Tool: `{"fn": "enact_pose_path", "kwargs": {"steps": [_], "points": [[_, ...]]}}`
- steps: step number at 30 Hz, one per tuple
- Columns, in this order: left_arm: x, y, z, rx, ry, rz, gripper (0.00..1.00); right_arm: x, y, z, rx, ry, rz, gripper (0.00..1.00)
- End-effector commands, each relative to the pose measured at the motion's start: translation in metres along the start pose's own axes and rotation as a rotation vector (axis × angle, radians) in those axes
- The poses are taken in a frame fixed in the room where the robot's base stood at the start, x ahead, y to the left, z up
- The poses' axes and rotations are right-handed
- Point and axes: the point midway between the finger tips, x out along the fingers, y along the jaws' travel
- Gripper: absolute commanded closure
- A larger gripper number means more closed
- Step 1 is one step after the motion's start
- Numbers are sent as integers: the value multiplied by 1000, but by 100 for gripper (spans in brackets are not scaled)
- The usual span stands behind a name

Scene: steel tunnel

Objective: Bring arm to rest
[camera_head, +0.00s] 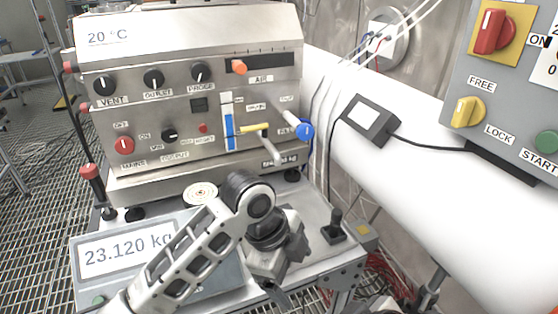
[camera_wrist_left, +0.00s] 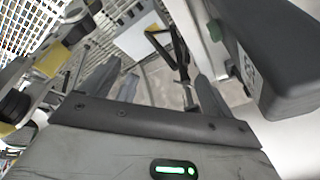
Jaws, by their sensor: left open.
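My left arm comes in from the lower left of the head view, bends at a dark joint, and turns down beside the bench. The left gripper (camera_head: 277,290) hangs low near the bench's front edge, mostly hidden by its own wrist. In the left wrist view the left gripper (camera_wrist_left: 160,88) shows two dark fingers spread apart with nothing between them. The right gripper is not in view.
A steel control unit (camera_head: 130,90) with knobs and a scale display (camera_head: 125,250) reading 23.120 kg stand on the bench. A small joystick (camera_head: 335,225) is right of my wrist. A white pipe (camera_head: 420,175) and switch panel (camera_head: 500,90) are at right.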

Motion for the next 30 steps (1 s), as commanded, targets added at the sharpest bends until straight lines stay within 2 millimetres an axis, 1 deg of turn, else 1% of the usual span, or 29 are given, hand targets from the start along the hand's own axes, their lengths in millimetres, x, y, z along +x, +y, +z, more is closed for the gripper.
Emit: {"fn": "enact_pose_path", "kwargs": {"steps": [1,4,6,10,14,15,20,24,26,27,30], "points": [[11,17,3,-114,29,-20,13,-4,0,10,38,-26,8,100],[23,46,16,-383,61,-78,13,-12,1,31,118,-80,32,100],[29,69,30,-586,69,-120,13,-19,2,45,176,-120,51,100],[32,111,58,-915,51,-189,13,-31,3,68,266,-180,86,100],[28,150,84,-1173,11,-253,13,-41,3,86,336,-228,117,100],[26,163,92,-1245,-5,-271,13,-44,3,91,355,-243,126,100],[14,209,119,-1490,-80,-354,13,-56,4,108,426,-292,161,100],[-1,248,138,-1662,-153,-428,13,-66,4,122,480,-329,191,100],[-8,264,145,-1728,-186,-464,13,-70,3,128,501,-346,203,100],[-6,264,148,-1740,-182,-485,13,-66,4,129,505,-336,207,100],[9,248,151,-1702,-113,-539,13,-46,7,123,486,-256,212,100]]}}
